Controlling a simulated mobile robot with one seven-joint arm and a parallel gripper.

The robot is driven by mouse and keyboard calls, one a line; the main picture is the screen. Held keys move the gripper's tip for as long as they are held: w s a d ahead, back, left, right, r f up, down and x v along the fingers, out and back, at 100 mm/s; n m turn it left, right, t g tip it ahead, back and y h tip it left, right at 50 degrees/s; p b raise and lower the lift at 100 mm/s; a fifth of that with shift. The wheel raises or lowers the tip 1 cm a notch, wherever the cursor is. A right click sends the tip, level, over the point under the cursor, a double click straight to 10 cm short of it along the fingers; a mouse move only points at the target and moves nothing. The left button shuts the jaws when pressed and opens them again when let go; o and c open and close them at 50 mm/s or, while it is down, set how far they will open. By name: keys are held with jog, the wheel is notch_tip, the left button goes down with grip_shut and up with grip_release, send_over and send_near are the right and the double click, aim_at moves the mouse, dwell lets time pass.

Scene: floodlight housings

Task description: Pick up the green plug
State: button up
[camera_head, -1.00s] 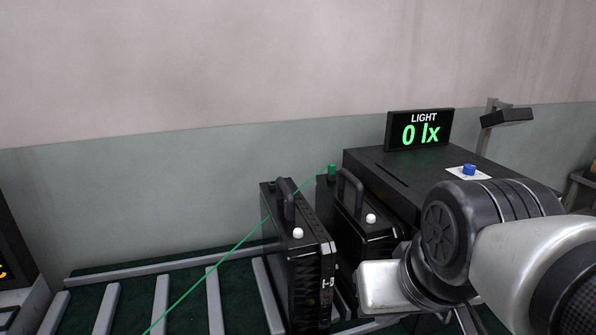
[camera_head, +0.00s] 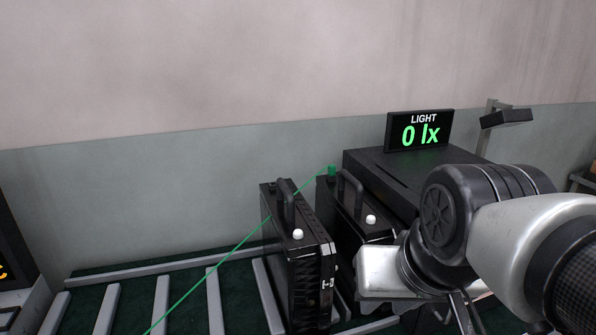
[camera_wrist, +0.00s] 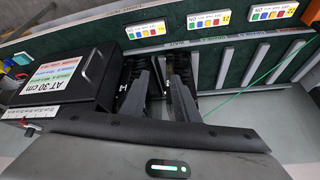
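The green plug (camera_head: 332,170) is a small upright cylinder at the top back of the right black housing (camera_head: 345,210), near its handle. A thin green cord (camera_head: 235,248) runs from it down to the lower left, past the left black housing (camera_head: 297,255). In the wrist view the green cord (camera_wrist: 255,84) shows at the right, but I cannot make out the plug. In the head view my arm hides most of the gripper, to the right of and below the plug.
The slatted rack (camera_head: 160,300) left of the housings is empty. A wall runs close behind.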

jog(key=shift+o, duration=0.8)
jog(key=w+r+m+y+p, duration=0.1)
jog(key=w+r+m+p, duration=0.2)
jog(key=w+r+m, duration=0.4)
jog(key=shift+w+r+m, duration=0.3)
jog(key=shift+w+r, duration=0.3)
jog(key=shift+w, duration=0.55)
notch_tip(320, 180, up, 5)
jog(key=m+p, duration=0.8)
jog(key=m, duration=1.6)
send_over(333, 166)
jog(key=s+d, duration=0.2)
jog(key=s, duration=0.8)
jog(key=shift+m+y, duration=0.3)
jog(key=x, duration=1.2)
jog(key=shift+w+d, duration=0.2)
jog(key=shift+w, duration=0.05)
jog(key=shift+w+r+p+x, duration=0.1)
jog(key=shift+w+p+x, duration=0.1)
jog(key=shift+x, duration=0.7)
jog(key=shift+w+r+p+x, duration=0.1)
jog(key=shift+w+p+x, duration=0.05)
jog(key=shift+x, duration=0.7)
jog(key=shift+w+r+p+x, duration=0.1)
jog(key=shift+w+p+x, duration=0.1)
jog(key=shift+x, duration=0.7)
jog(key=shift+c, duration=0.5)
grip_shut()
